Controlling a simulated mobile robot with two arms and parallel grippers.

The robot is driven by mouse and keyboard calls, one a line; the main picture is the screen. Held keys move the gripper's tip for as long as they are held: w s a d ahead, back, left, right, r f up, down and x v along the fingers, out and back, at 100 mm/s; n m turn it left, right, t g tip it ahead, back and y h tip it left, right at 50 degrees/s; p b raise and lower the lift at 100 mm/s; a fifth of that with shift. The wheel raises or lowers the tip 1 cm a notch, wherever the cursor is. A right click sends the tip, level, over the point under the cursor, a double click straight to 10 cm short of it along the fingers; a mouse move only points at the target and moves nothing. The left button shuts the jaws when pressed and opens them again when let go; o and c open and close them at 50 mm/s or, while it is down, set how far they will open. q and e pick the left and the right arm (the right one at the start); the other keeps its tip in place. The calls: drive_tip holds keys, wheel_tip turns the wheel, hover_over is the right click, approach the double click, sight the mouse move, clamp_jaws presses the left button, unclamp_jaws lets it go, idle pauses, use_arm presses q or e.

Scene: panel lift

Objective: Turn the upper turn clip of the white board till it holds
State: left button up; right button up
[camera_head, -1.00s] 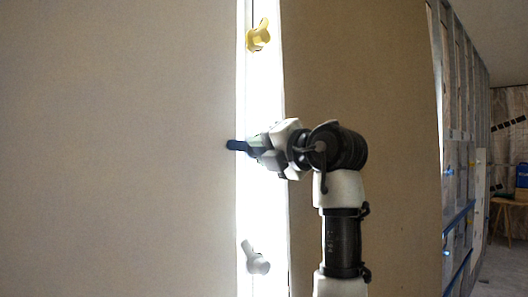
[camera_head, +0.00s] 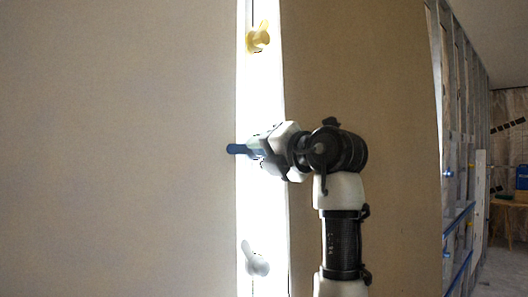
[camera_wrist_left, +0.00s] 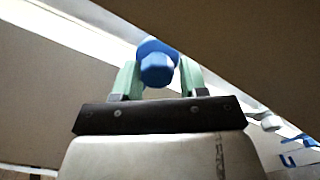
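A blue turn clip (camera_head: 238,149) sits midway up the bright white strip, its wing lying level and pointing left onto the pale board (camera_head: 120,150). My left gripper (camera_head: 262,146) is at this clip. In the left wrist view its two green fingers (camera_wrist_left: 160,80) stand on both sides of the clip's blue knob (camera_wrist_left: 157,69) and appear closed on it; a thin gap at the right finger is hard to judge. A yellow turn clip (camera_head: 259,38) is higher on the strip, its wing up. A pale grey turn clip (camera_head: 256,261) is lower, its wing tilted up-left. My right gripper is out of view.
A brown panel (camera_head: 370,80) stands right of the strip, behind my arm. Farther right are metal studs (camera_head: 462,120) with blue rails and a wooden table (camera_head: 510,203). The face of the pale board on the left is clear.

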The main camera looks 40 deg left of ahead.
use_arm(q)
drive_tip(key=d+b, duration=0.2)
drive_tip(key=d, duration=0.8)
drive_tip(key=shift+s+d+b, duration=0.3)
drive_tip(key=shift+s+d, duration=0.1)
drive_tip(key=shift+s, duration=0.05)
